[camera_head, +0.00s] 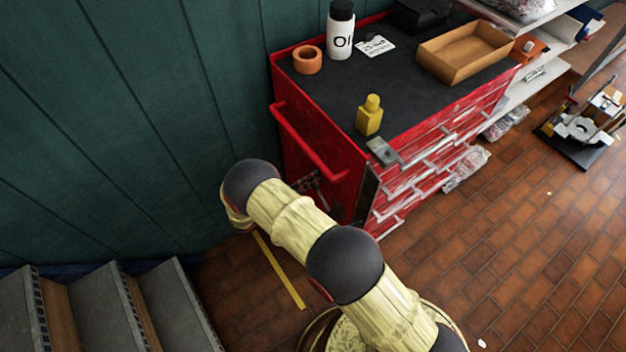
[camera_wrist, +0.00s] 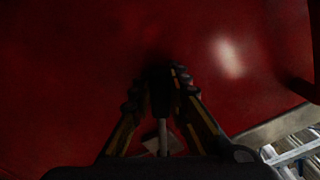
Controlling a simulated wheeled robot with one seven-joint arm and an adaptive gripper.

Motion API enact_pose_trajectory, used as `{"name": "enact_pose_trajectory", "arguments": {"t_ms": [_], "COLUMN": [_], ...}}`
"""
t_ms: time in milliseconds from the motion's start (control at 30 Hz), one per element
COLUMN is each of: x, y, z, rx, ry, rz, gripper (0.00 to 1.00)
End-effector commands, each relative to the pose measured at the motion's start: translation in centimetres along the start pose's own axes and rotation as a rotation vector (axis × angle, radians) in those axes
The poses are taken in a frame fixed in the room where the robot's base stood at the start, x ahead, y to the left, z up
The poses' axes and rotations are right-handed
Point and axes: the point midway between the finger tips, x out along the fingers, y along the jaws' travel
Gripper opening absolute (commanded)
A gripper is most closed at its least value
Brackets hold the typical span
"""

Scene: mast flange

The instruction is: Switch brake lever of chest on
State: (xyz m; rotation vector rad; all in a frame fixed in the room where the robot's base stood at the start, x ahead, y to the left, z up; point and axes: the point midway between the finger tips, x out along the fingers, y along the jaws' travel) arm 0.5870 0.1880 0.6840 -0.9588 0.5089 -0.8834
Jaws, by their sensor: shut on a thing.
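The red tool chest (camera_head: 345,190) stands against the green wall in the head view. Its red side fills most of the wrist view (camera_wrist: 75,60). In the wrist view the brake lever (camera_wrist: 162,136) shows as a thin metal shaft with a dark upper end. My gripper (camera_wrist: 161,80) has its two fingers closed around that dark end, in front of the chest's side. A small pale plate shows at the foot of the shaft. In the head view my arm reaches low beside the chest's left side; the lever and gripper are too dark and small there to tell apart.
A red push handle (camera_head: 305,142) sticks out from the chest's side above that spot. A yellow bottle (camera_head: 369,115), a white bottle (camera_head: 340,30), orange tape (camera_head: 307,60) and a tray (camera_head: 465,52) stand on top. Grey steps (camera_head: 115,310) are at lower left.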

Motion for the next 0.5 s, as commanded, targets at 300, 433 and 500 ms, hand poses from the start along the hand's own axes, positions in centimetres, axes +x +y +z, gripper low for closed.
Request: {"name": "enact_pose_trajectory", "arguments": {"t_ms": [300, 433, 500], "x": [-0.03, -0.03, -0.04], "y": [0.33, 0.35, 0.37], "z": [0.09, 0.08, 0.06], "rx": [-0.017, -0.017, -0.017], "ry": [-0.001, -0.001, -0.002], "rz": [0.003, 0.004, 0.004], "gripper": [0.00, 0.00, 0.17]}}
